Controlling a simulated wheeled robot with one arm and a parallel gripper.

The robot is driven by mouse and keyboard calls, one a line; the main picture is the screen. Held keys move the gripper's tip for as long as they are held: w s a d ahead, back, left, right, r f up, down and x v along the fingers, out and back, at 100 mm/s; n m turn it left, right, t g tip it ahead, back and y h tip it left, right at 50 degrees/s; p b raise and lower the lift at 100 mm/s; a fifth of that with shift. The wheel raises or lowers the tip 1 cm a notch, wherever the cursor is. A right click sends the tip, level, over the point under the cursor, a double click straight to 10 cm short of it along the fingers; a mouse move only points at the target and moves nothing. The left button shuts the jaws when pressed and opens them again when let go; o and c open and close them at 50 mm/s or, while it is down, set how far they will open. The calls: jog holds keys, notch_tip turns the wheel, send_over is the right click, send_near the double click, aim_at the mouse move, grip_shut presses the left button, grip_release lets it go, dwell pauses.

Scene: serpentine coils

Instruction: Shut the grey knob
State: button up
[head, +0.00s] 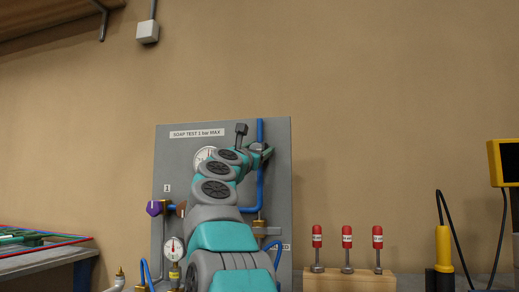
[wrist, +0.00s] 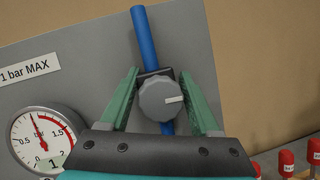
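The grey knob (wrist: 158,100) is round with a ribbed edge and sits on a dark valve body on a blue pipe (wrist: 145,38). A white mark on its face points right, roughly across the pipe in the wrist view. My gripper (wrist: 161,74) is open, with one green finger on each side of the knob. Gaps show between fingers and knob; I cannot tell how deep the fingertips reach. In the head view my gripper (head: 262,151) is at the upper right of the grey panel (head: 173,150), and the knob is not clearly visible there.
A pressure gauge (wrist: 42,138) is at lower left in the wrist view. A purple knob (head: 154,208) and a lower gauge (head: 172,248) are at the panel's left. Red-topped pieces (head: 347,236) stand on a wooden block (head: 350,281) at right.

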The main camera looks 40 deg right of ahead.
grip_shut()
jog(key=shift+a+n, duration=0.1)
jog(key=shift+n, duration=0.3)
jog(key=shift+w+a+f+n+t+y, duration=0.15)
jog(key=shift+n+t+y, duration=1.2)
jog(key=shift+n, duration=2.8)
jog(key=shift+w+a+f+n+t+y, duration=0.15)
jog(key=shift+n+t+y, duration=0.45)
jog(key=shift+n+y, duration=2.5)
jog(key=shift+w+n+t+y, duration=0.15)
jog(key=shift+n+t+y, duration=0.65)
jog(key=shift+n, duration=4.35)
jog(key=shift+a+f, duration=0.1)
